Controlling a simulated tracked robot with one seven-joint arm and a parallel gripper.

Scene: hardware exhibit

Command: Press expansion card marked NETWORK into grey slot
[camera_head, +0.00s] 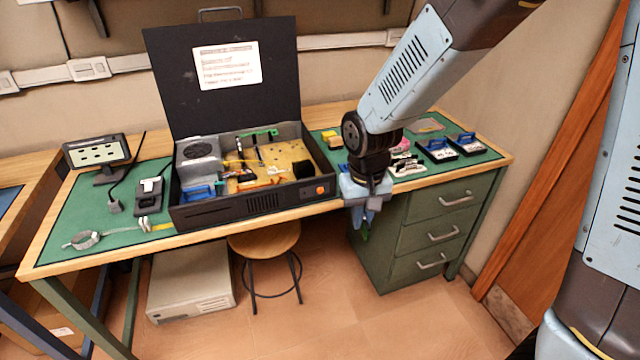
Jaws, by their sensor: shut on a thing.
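My gripper (367,216) points down in front of the bench's front edge, to the right of the open black computer case (248,207). It is shut on a small green card-like piece (365,233), of which only the lower end shows below the fingers. No marking on it can be read, so I cannot tell whether it is the NETWORK card. The case holds a tan board (290,157) with several parts and cables. The grey slot cannot be picked out at this size.
Two dark holders with blue-topped parts and white labels (437,150) (467,143) stand at the bench's right. A white-labelled item (407,167) lies nearer my arm. The raised lid (225,105) stands behind the case. A stool (265,240) and drawers (425,235) are below.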

